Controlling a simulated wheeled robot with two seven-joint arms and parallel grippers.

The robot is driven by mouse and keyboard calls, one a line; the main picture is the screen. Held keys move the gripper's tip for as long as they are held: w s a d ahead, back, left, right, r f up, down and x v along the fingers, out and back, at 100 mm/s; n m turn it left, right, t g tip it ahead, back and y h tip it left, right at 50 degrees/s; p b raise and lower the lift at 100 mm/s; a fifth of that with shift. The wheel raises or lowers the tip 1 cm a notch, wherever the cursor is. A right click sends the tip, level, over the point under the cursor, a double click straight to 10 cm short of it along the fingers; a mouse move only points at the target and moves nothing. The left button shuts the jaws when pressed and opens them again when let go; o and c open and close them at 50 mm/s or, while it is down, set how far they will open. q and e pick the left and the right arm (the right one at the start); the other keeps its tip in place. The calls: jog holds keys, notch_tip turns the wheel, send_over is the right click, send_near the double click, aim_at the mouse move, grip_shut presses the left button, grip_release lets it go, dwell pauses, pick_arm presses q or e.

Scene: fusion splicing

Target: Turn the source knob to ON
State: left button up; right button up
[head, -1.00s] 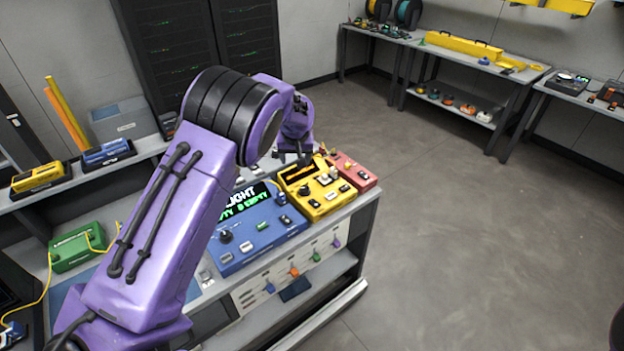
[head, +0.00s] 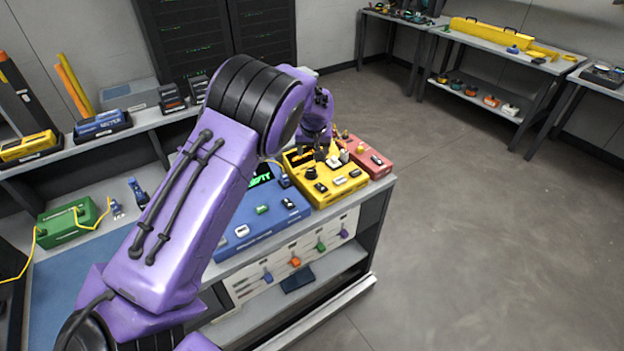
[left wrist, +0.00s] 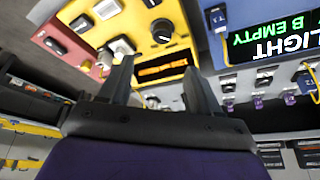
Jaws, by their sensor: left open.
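A yellow box (head: 326,186) stands on the bench with a round black knob (head: 311,173) on its top. In the left wrist view the yellow box (left wrist: 178,12) shows its black knob (left wrist: 162,31) and an orange-lit display. I cannot read which knob is labelled source. My left gripper (left wrist: 158,68) is open and empty, its two fingers over the yellow box's display side and apart from the knob. In the head view the left gripper (head: 328,153) is small and partly hidden by its own wrist. My right gripper is not in view.
A blue box (head: 262,222) with a lit text display stands left of the yellow box, partly hidden by my left arm. A red box (head: 368,158) adjoins it on the right. A green box (head: 70,222) with a yellow cable sits far left. The floor at right is clear.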

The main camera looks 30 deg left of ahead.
aim_at(311, 171)
pick_arm(q)
jog(key=p+x, duration=0.1)
jog(key=x, duration=0.4)
jog(key=p+x, duration=0.1)
jog(key=x, duration=0.5)
jog(key=shift+s, duration=0.25)
jog(key=shift+f, duration=0.3)
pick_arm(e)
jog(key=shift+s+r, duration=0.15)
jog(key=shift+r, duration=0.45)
pick_arm(q)
jog(key=c, duration=1)
jog(key=shift+c, duration=0.2)
